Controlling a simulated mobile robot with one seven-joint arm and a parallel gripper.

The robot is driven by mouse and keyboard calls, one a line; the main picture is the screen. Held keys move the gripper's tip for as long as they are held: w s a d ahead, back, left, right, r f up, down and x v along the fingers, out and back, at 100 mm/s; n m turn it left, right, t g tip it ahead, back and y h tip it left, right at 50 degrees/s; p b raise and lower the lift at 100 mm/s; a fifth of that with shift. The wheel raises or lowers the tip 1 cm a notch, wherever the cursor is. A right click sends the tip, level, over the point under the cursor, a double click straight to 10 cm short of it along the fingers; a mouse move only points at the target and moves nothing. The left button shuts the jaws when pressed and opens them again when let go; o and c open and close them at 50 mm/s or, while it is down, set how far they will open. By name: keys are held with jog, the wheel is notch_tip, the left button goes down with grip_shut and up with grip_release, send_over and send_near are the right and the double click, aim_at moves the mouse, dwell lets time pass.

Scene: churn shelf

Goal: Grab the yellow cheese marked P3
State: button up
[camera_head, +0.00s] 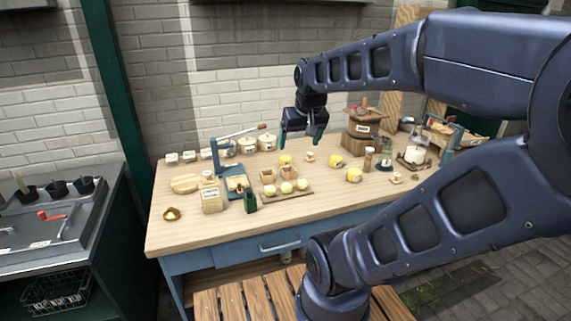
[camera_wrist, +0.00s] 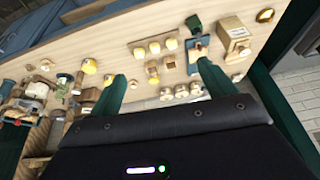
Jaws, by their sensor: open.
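Three yellow cheeses stand on the wooden table in the head view: one (camera_head: 285,160) at the middle rear, one (camera_head: 336,162) to its right, and one (camera_head: 354,175) nearer the front. They carry small labels, too small to read, so I cannot tell which is P3.
A tray (camera_head: 304,193) with yellow balls and small wooden boxes stands in front of the middle cheese. A blue press (camera_head: 233,182) and white pots (camera_head: 267,142) stand left. A wooden churn (camera_head: 362,128) stands right behind the cheeses. The table's front strip (camera_head: 230,228) is clear.

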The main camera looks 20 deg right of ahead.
jog(key=w+d+f+m, duration=0.1)
jog(key=w+d, duration=0.1)
jog(key=w, duration=1)
jog(key=m+h, duration=0.2)
jog(key=m, duration=0.2)
send_near(285, 158)
jog(key=shift+g, duration=0.3)
jog(key=shift+x, duration=5.7)
jog(key=shift+w+d+r, duration=0.1)
jog(key=shift+w+r, duration=0.05)
jog(key=c, duration=1.2)
jog(key=shift+o, duration=0.2)
jog(key=shift+r, duration=0.1)
